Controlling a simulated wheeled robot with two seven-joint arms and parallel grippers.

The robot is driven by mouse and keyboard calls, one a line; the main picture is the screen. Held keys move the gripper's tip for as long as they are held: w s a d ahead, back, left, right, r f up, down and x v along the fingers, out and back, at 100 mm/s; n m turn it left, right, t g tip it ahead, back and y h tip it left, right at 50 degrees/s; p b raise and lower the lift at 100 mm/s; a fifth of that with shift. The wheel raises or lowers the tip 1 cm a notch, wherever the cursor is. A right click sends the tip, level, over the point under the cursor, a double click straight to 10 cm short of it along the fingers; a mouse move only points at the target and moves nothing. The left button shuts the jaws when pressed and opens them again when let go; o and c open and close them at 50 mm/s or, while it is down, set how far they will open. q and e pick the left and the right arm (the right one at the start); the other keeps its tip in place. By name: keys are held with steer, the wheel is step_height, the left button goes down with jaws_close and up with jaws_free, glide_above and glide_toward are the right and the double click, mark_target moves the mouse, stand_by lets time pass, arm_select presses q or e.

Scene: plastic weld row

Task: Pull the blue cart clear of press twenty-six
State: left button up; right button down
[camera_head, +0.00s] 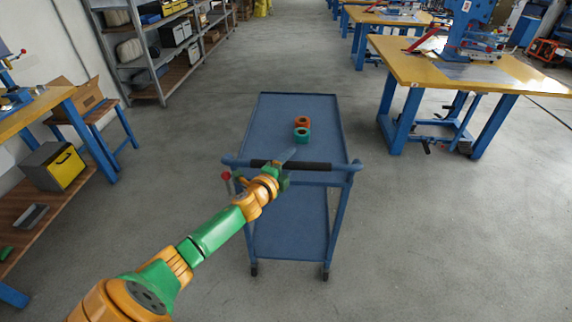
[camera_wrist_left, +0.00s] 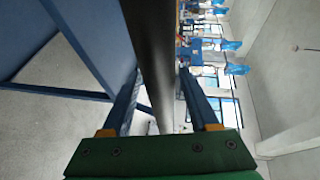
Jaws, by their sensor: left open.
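The blue cart (camera_head: 262,130) stands upright on the floor in the middle of the head view. It has two shelves and a near push handle with a black grip (camera_head: 314,166). An orange ring-shaped part (camera_head: 302,121) and a green one (camera_head: 301,135) sit on its top shelf. My left gripper (camera_head: 284,162) is at the left part of the grip. In the left wrist view, the black bar (camera_wrist_left: 153,60) runs between the open fingers (camera_wrist_left: 163,95); contact cannot be told. A blue press (camera_head: 470,30) stands on a yellow-topped bench at right; its number is not readable. My right gripper is not in view.
The yellow-topped bench (camera_head: 425,68) stands right of the cart, with floor between. A workbench (camera_head: 30,115) and a small blue stand (camera_head: 121,128) are at left. Grey shelving (camera_head: 135,65) lines the back left. The floor around the cart's near end is clear.

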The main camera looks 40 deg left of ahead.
mark_target(284, 167)
arm_select(q)
steer(key=v, duration=0.6)
stand_by(0.3)
